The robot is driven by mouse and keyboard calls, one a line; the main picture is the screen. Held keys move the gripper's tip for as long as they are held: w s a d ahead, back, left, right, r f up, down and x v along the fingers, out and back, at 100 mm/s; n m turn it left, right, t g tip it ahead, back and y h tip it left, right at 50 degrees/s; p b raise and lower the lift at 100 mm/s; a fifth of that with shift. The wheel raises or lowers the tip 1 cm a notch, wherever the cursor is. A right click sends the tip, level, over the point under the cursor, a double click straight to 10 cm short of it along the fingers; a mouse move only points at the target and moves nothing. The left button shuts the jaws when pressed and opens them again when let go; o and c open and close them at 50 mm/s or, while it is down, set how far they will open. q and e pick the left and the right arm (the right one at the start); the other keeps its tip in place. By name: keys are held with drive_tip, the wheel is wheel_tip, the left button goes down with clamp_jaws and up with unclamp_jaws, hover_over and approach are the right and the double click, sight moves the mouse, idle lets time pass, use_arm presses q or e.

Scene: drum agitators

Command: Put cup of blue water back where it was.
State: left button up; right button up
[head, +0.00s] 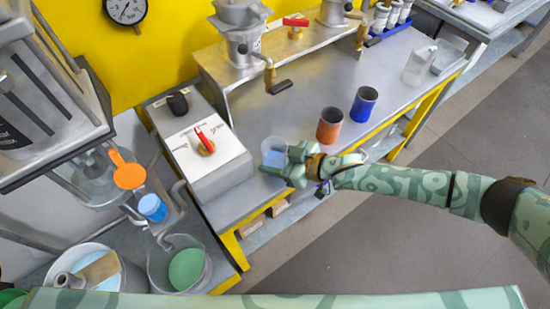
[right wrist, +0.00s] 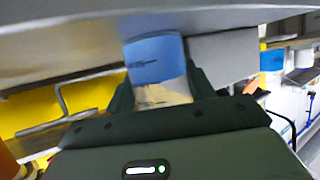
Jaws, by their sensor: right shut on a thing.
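The clear cup of blue water (head: 273,158) is near the front edge of the grey bench (head: 285,115), just right of the control box. My right gripper (head: 290,163) reaches in from the right and is shut on the cup. In the right wrist view the cup (right wrist: 156,62) sits between the two dark fingers of my right gripper (right wrist: 160,88), its blue part in the upper half of the cup's image. Whether the cup's base touches the bench is unclear. My left gripper is out of view.
The control box (head: 215,170) with a red switch stands close left of the cup. An orange cup (head: 329,125) and a blue cup (head: 363,104) stand behind to the right. A clear pitcher (head: 419,65) is farther right. Taps overhang the bench at the back.

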drive_tip(key=o, duration=1.2)
drive_tip(key=shift+f, duration=0.1)
drive_tip(key=shift+d+r, duration=0.1)
drive_tip(key=shift+r, duration=0.15)
drive_tip(key=p+v, duration=0.3)
drive_tip(key=v, duration=0.8)
drive_tip(key=shift+s+d+r, duration=0.1)
drive_tip(key=shift+s+d, duration=0.2)
